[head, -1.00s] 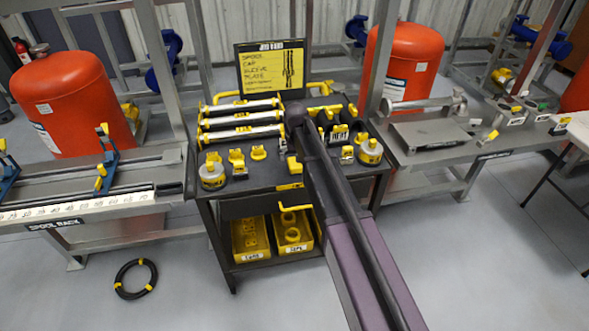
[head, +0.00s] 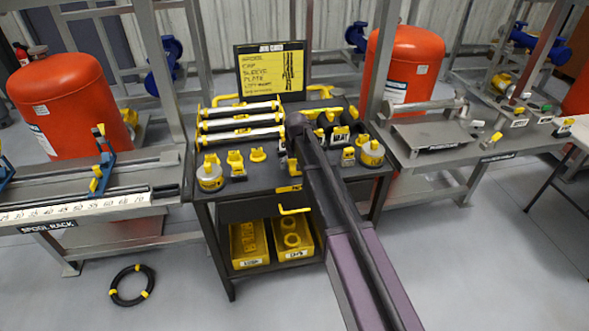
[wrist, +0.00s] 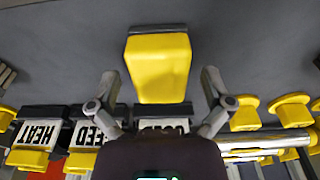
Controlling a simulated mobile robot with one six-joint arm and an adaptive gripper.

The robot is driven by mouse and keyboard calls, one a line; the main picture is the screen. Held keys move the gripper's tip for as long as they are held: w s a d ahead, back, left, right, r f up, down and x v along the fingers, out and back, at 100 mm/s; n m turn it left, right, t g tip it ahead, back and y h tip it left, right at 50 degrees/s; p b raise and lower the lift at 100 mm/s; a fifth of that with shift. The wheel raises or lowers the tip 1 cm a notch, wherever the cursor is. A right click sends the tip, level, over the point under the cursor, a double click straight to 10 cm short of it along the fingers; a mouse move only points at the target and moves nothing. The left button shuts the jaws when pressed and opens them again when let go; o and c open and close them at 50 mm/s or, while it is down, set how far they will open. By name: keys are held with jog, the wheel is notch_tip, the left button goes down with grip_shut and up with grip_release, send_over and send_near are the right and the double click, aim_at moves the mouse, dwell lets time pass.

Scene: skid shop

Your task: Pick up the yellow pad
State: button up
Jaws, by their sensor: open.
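In the wrist view, a yellow pad (wrist: 158,68), a block with a dark strip along its far edge, is centred between the two fingers of my gripper (wrist: 160,88). The fingers are spread, one on each side of the pad, with gaps between. I cannot tell how far above or below the pad the fingertips are. In the head view, my arm reaches over the dark cart top (head: 265,180) and hides the gripper; a yellow piece (head: 293,165) shows just left of the arm.
Labelled blocks HEAT (wrist: 38,135) and FEED (wrist: 90,132) stand close by on the left in the wrist view. Yellow knobs (wrist: 245,115) and a silver bar (wrist: 265,142) lie to the right. A sign (head: 272,72) stands at the cart's back.

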jog(key=c, duration=1.3)
jog(key=shift+o, duration=0.2)
jog(key=shift+r, duration=0.1)
notch_tip(320, 180, up, 3)
jog(key=p, duration=0.3)
jog(key=s+d+r+p, duration=0.1)
jog(key=s+d, duration=0.1)
jog(key=s, duration=0.5)
jog(key=s+d+p, duration=0.1)
jog(key=s+d, duration=0.1)
jog(key=s, duration=0.6)
jog(key=shift+s+d+r, duration=0.2)
jog(key=shift+r, duration=0.2)
jog(key=o, duration=0.6)
jog(key=c, duration=0.4)
